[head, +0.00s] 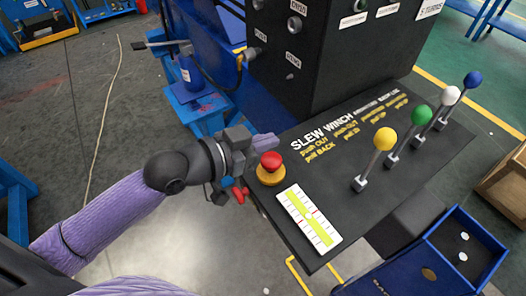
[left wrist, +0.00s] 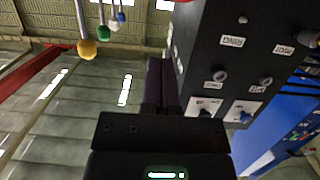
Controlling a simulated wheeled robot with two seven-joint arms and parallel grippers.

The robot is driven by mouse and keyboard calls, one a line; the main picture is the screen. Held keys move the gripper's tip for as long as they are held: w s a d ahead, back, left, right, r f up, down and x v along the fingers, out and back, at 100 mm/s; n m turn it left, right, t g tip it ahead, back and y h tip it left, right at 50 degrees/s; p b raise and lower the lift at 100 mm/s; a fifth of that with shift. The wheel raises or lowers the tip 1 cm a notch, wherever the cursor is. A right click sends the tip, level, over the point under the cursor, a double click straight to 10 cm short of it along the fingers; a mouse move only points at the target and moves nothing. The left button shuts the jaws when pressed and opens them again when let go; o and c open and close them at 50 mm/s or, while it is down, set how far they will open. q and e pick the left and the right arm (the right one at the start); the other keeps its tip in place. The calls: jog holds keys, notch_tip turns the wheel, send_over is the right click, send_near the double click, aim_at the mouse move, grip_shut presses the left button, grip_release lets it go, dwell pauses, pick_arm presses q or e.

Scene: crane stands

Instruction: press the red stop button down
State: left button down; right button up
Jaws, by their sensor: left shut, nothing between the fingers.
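The red stop button (head: 271,161) sits on a yellow round base (head: 271,178) at the left corner of the black control panel (head: 330,190). Its red cap stands up from the base. My left gripper (head: 268,142) comes in from the left, its fingers shut and empty. In the head view the fingertips show just above the cap in the picture; whether they touch it I cannot tell. The shut fingers also show in the left wrist view (left wrist: 162,82), where the button is not visible. My right gripper is in neither view.
Levers with yellow (head: 385,139), green (head: 421,113), white (head: 451,95) and blue (head: 473,79) knobs rise from the panel. A white and yellow-green gauge (head: 309,216) lies beside the button. A black box (head: 330,50) stands at the panel's back. A blue bin (head: 455,255) is at lower right.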

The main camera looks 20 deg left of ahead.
aim_at(265, 162)
pick_arm(q)
notch_tip(265, 162, down, 4)
jog(key=shift+s+a+b, duration=0.1)
jog(key=shift+b, duration=0.25)
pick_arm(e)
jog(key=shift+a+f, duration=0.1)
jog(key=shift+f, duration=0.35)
